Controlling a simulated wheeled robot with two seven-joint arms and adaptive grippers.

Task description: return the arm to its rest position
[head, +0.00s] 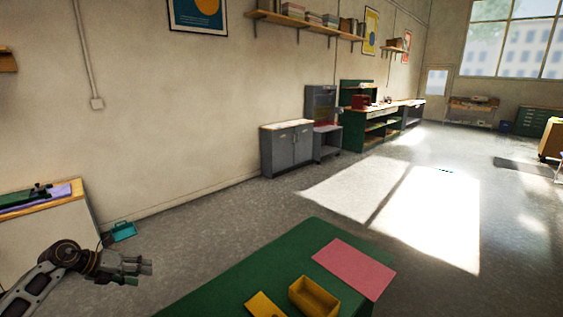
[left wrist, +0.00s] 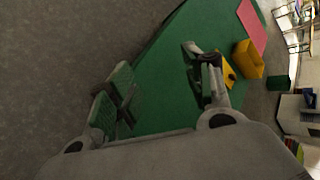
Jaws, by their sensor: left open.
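My left gripper (head: 138,270) is at the lower left of the head view, over the grey floor beside the green table. It is open and nothing shows between its fingers. In the left wrist view its two fingers (left wrist: 160,88) stand wide apart, with the green table top behind them. My left arm comes in from the lower left corner of the head view. My right gripper shows in neither view.
A green table (head: 235,277) bears a pink sheet (head: 353,268), a yellow box (head: 313,297) and a yellow flat piece (head: 264,305). A cabinet with a wooden top (head: 50,235) stands at left, with a teal item (head: 123,231) beside it. Open floor lies beyond.

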